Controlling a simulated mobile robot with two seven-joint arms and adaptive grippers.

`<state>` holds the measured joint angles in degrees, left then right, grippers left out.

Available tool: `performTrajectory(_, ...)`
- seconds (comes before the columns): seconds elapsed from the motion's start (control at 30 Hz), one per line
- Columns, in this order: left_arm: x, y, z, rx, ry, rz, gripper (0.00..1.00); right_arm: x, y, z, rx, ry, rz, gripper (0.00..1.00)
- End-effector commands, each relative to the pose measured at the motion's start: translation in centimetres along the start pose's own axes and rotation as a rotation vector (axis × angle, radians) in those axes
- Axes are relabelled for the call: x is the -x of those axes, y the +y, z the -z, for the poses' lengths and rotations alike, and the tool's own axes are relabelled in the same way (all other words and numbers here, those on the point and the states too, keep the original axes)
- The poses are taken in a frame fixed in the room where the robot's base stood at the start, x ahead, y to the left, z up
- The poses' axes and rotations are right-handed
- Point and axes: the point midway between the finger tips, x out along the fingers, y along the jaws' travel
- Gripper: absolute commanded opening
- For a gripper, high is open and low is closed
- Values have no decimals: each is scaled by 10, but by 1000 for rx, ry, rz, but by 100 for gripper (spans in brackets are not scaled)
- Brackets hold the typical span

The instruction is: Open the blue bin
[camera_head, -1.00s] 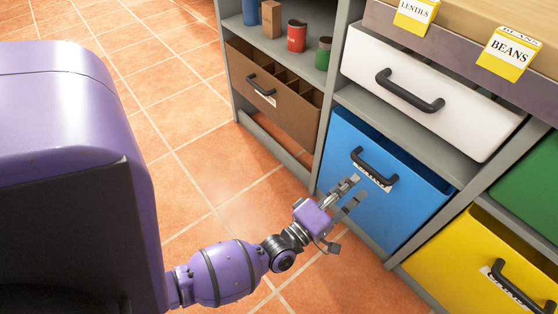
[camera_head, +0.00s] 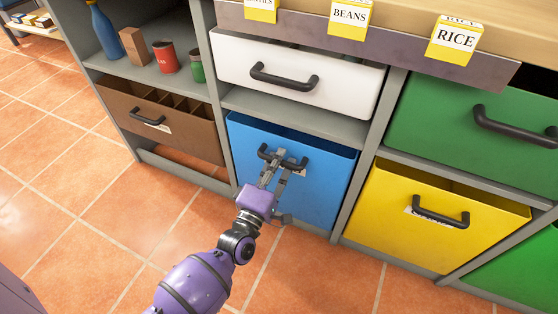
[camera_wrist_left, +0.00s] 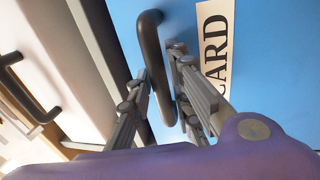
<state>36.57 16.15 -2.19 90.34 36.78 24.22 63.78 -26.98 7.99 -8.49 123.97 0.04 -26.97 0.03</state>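The blue bin (camera_head: 314,195) sits in the lower part of the shelf unit, with a dark gap showing above its front. Its black handle (camera_head: 299,163) runs across the upper front, and in the left wrist view the handle (camera_wrist_left: 151,38) runs up and down. A label reading "CARD" (camera_wrist_left: 215,45) is beside the handle, partly covered by a finger. My right gripper is not in view.
A white drawer (camera_head: 299,76) is above the blue bin. A brown divided drawer (camera_head: 160,122) is to the left, a yellow bin (camera_head: 400,225) to the right, and a green bin (camera_head: 470,130) above the yellow one. The tiled floor (camera_head: 90,200) in front is clear.

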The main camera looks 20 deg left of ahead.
Motion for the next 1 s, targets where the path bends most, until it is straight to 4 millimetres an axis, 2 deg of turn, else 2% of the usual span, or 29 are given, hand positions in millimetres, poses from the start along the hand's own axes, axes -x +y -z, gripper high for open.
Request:
performTrajectory(0.03,0,0,0,0,0,0,8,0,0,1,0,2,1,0)
performTrajectory(0.1,0,0,0,0,0,0,0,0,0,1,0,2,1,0)
performTrajectory(0.43,1,0,0,0,0,0,0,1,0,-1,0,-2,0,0)
performTrajectory(0.57,7,1,0,-1,-1,2,0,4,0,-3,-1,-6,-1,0)
performTrajectory(0.67,20,4,0,-1,-2,3,0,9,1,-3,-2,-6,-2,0)
performTrajectory(0.77,40,8,0,-2,-1,5,0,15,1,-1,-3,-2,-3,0)
performTrajectory(0.87,68,15,0,-2,-2,5,0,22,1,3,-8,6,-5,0)
performTrajectory(1.0,115,24,0,-1,-1,6,0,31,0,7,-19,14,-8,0)
